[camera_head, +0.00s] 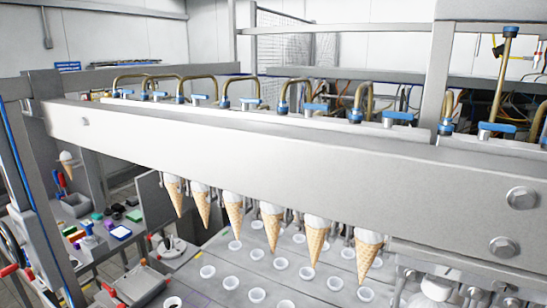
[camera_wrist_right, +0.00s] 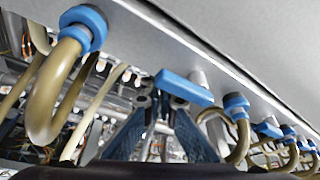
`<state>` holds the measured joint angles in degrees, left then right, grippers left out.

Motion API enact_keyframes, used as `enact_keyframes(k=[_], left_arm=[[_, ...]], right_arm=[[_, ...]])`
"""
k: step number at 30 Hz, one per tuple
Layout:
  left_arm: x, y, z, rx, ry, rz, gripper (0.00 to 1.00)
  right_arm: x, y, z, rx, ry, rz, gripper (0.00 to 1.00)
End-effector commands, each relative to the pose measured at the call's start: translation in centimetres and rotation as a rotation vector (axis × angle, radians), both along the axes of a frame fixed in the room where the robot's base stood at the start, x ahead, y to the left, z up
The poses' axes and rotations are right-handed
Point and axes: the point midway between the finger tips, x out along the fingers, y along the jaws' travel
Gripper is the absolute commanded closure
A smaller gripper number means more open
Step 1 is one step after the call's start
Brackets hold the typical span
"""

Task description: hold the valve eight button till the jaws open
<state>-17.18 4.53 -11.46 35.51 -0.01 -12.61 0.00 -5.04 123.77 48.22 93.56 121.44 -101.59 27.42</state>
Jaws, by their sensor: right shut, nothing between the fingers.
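In the right wrist view my right gripper (camera_wrist_right: 162,101) is shut and empty. Its dark ribbed fingers meet just beside a blue valve bar (camera_wrist_right: 183,88) under the grey beam; I cannot tell whether they touch it. No number shows, so I cannot tell which valve this is. In the head view several blue valve bars, such as this one (camera_head: 396,115), line the back of the long beam (camera_head: 280,140). Filled cones hang point down in a row below it, such as this one (camera_head: 316,240). The jaws are largely hidden by cones and beam. My left gripper is not in view.
Bent tan hoses with blue collars stand close on both sides of the right gripper, the nearest large hose (camera_wrist_right: 50,90) at left. Below the cones a metal table (camera_head: 240,265) carries several white cups. A side bench (camera_head: 105,240) with coloured items stands at left.

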Motion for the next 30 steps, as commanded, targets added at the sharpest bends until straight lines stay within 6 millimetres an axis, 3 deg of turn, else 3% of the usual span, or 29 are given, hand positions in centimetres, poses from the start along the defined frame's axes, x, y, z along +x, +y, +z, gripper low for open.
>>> enact_keyframes(k=[30], left_arm=[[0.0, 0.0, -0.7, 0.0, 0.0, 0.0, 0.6]], right_arm=[[0.0, -0.1, -1.7, -0.001, 0.002, -0.001, 1.0]])
